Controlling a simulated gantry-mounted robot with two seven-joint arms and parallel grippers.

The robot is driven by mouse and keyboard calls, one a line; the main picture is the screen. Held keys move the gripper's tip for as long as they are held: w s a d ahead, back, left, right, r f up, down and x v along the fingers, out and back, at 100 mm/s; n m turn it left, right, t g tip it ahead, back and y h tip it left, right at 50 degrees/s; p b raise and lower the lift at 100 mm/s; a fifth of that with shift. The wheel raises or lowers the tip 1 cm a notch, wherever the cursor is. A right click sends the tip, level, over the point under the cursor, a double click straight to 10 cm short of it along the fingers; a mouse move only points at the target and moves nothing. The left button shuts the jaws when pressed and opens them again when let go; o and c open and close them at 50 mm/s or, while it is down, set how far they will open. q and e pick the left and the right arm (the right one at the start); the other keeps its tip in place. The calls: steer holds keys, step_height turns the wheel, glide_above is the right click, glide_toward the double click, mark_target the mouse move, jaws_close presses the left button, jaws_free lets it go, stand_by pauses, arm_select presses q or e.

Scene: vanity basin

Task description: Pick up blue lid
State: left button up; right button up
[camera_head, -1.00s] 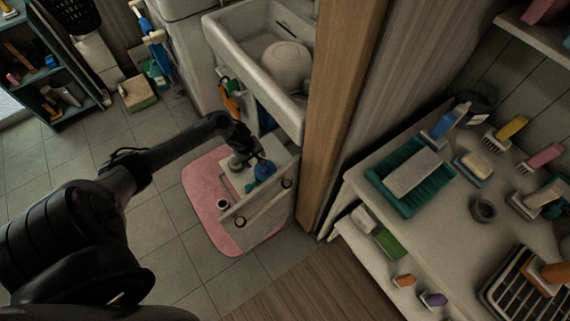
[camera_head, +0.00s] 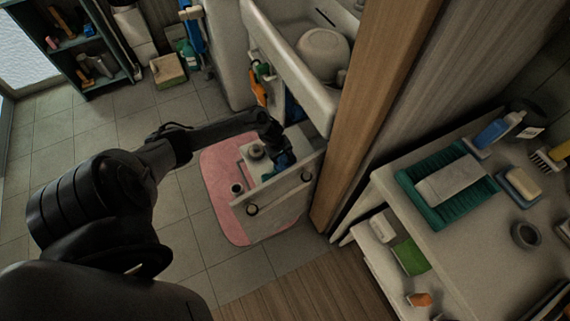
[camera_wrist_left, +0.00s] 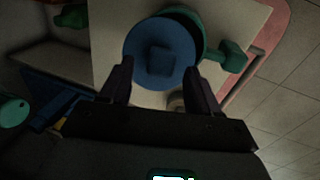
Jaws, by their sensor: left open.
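The blue lid (camera_wrist_left: 160,50) is a round disc with a squarish knob in the left wrist view. It overlaps a green item with a stubby handle (camera_wrist_left: 232,58); whether it rests on that item I cannot tell. In the head view a small blue patch, likely the lid (camera_head: 284,162), shows just under my left gripper (camera_head: 277,146) at the open drawer. In the wrist view my left gripper (camera_wrist_left: 159,66) is open, with its fingertips near the two sides of the lid's lower edge. Contact is not clear. My right gripper is not in view.
The pulled-out drawer (camera_head: 270,200) has a pale front with round handles, above a pink mat (camera_head: 218,190). A white basin (camera_head: 290,60) is above and behind it. A wooden post (camera_head: 370,110) stands close at right. Tiled floor is free at left.

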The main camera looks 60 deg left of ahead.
arm_select(q)
steer(key=shift+w+f, duration=0.2)
steer(key=shift+f, duration=0.5)
jaws_close()
steer(key=shift+r, duration=0.1)
steer(key=shift+p+v, duration=0.4)
steer(key=shift+v, duration=0.5)
steer(key=w+p+v, duration=0.3)
steer(key=p+v, duration=0.4)
steer(key=v, duration=0.8)
steer(key=shift+w+r+p, duration=0.2)
steer(key=shift+r+p, duration=0.15)
steer(key=shift+r, duration=0.4)
